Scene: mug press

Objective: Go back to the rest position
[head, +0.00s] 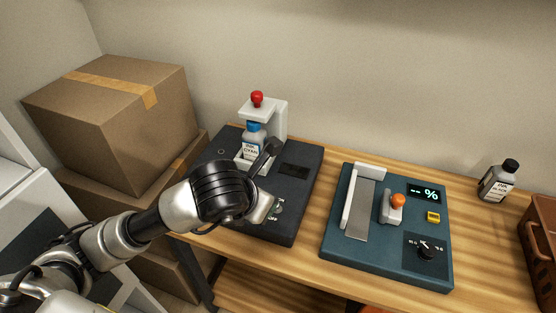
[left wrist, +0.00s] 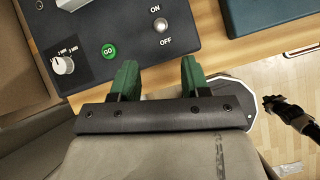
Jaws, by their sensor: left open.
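My left gripper (left wrist: 158,80) shows in the left wrist view with two green fingers spread apart and nothing between them. It is by the front edge of the black machine (left wrist: 125,20). In the head view my left arm reaches in from the left over the black machine (head: 290,200), and its wrist hides part of the machine and the fingers. A dark jointed part at the right of the left wrist view looks like my right arm (left wrist: 290,112); its jaws are too small to read.
An ink bottle with a blue cap (head: 254,142) stands in the machine's white press, under a red knob (head: 257,98). A teal device (head: 330,240) lies to the right. A black-capped bottle (head: 496,183) and a brown basket (head: 540,235) are farther right. Cardboard boxes (head: 115,115) stand left.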

